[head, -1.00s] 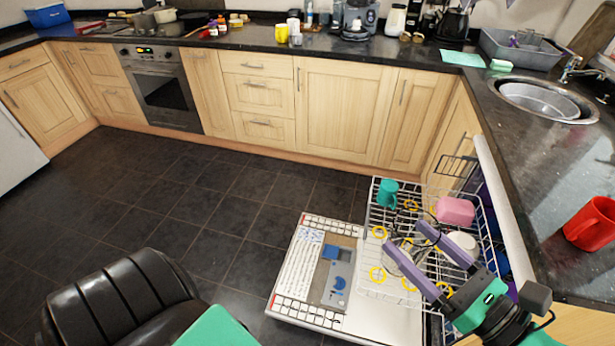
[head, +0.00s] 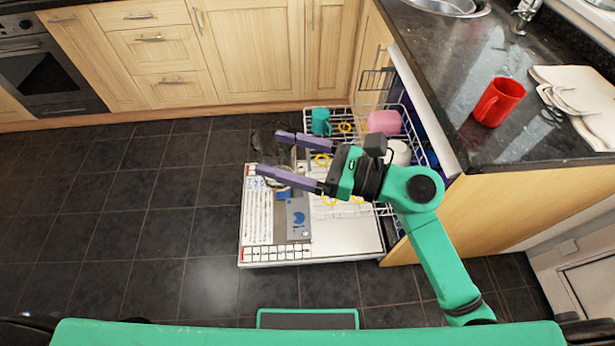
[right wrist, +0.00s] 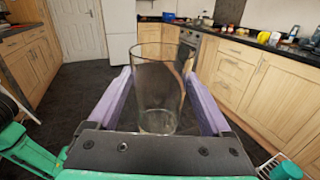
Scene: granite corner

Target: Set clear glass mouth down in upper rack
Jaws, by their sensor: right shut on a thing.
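The clear glass (right wrist: 158,90) stands between the two purple fingers in the right wrist view, its wide mouth up and its thick base down. My right gripper (head: 268,153) is shut on it, pointing left, and holds it in the air. In the head view the glass is hard to make out against the dark floor. The upper rack (head: 375,208) is a white wire rack with yellow rings, pulled out of the dishwasher. My right gripper and forearm cover part of it; the fingertips are beyond its left edge. My left gripper is not in view.
A teal mug (head: 320,122), a pink item (head: 384,122) and a white item (head: 398,153) are in the rack. The open dishwasher door (head: 262,218) lies left of it.

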